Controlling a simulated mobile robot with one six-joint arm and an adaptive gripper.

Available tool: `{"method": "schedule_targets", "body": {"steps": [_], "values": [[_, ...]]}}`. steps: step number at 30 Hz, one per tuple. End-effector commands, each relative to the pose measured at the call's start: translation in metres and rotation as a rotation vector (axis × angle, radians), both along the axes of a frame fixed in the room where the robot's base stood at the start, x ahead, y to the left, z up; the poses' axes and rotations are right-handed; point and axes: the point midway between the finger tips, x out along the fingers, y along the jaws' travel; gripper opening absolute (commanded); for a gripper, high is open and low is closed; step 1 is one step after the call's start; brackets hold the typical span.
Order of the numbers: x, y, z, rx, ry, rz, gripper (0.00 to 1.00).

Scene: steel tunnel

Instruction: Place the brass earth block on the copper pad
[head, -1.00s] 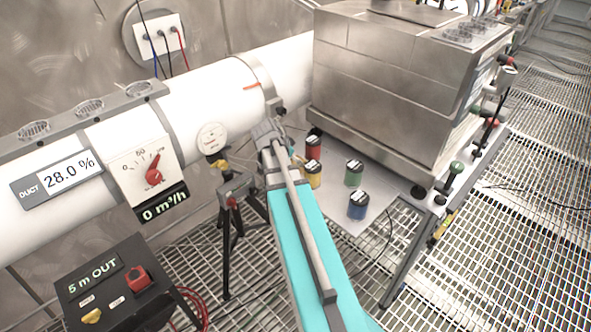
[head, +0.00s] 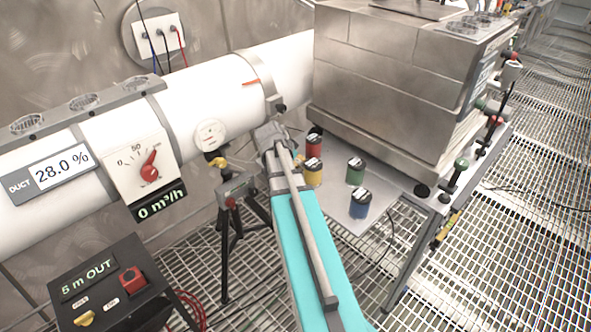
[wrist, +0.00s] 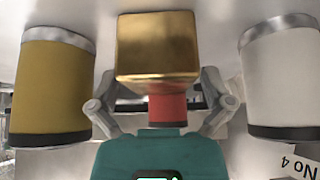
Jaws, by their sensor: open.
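The brass earth block (wrist: 158,48) is a shiny gold cube at the top middle of the wrist view. My gripper (wrist: 158,92) is open, with one finger at each side of the block's lower end; I see no clear contact. In the head view my arm reaches to the bench beside the duct and hides the block and most of the gripper. I cannot make out the copper pad in either view.
A red can (wrist: 168,105) shows behind the block, with a yellow can (wrist: 52,85) left and a white can (wrist: 280,80) right. In the head view, green (head: 355,172) and blue (head: 360,204) cans stand nearby.

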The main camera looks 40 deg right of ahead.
Motion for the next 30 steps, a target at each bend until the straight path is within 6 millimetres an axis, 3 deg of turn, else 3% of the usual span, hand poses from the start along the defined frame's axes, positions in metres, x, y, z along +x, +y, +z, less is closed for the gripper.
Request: {"method": "schedule_targets", "body": {"steps": [6,24,30], "values": [[0.0005,-0.0059,-0.0098,0.0,0.0,0.0,1.0],[0.0003,-0.0062,-0.0092,0.0,0.0,0.0,1.0],[0.0003,-0.0061,-0.0091,0.0,0.0,0.0,0.63]]}}
